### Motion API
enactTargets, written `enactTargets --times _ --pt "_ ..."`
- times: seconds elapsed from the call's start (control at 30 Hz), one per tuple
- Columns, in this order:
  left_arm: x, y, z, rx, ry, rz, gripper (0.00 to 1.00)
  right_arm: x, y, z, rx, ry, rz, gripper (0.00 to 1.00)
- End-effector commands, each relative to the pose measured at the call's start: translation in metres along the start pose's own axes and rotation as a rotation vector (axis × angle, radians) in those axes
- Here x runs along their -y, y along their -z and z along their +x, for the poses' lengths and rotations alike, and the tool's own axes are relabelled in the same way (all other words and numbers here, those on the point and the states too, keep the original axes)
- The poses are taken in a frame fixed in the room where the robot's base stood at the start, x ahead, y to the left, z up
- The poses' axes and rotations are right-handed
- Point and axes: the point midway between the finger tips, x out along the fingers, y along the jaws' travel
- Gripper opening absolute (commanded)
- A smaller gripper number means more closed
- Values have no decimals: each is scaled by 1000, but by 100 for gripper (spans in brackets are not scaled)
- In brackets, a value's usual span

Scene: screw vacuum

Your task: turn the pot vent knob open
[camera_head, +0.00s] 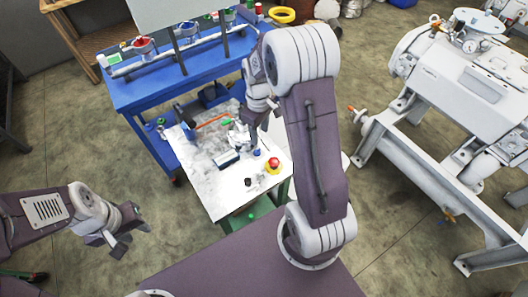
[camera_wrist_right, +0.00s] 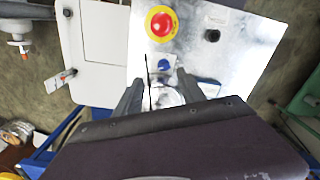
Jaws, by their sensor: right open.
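A white panel (camera_head: 222,196) carries a blue knob (camera_head: 257,152), a black knob (camera_head: 248,182) and a red button on a yellow ring (camera_head: 272,165). No label shows which knob is the pot vent knob. My right gripper (camera_head: 242,138) is over the panel, behind the blue knob in the head view. In the right wrist view it (camera_wrist_right: 163,78) is open, its fingers on either side of a round pale part (camera_wrist_right: 165,95), just below the blue knob (camera_wrist_right: 164,65). I cannot tell whether it touches anything. My left gripper (camera_head: 118,240) hangs at the left, away from the panel; its jaws are unclear.
A blue bench (camera_head: 140,95) with pipes and coloured valves stands behind the panel. A large white machine (camera_head: 450,85) on a frame stands at the right. An orange-red bar (camera_head: 212,121) lies at the panel's far side. Open floor (camera_head: 85,150) is at the left.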

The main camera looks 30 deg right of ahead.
Motion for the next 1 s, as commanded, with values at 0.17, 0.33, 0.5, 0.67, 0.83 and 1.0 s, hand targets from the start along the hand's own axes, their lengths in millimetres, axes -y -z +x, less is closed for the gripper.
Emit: enactTargets --times 0.17,0.33,0.5,0.67,0.83,1.0 --pt "0 0 2 -1 0 -1 36 2 3 2 -3 -2 -9 47" --pt "0 0 4 -1 0 0 36 2 2 24 1 1 -7 47" --pt "0 0 6 -1 0 0 36 2 2 61 1 1 -7 47" --pt "0 0 7 0 0 0 36 2 2 85 -1 0 -6 47" --pt "0 0 8 0 0 0 36 2 3 92 -3 -2 -6 47" --pt "0 0 8 0 0 0 36 2 3 92 -3 -2 -6 47"
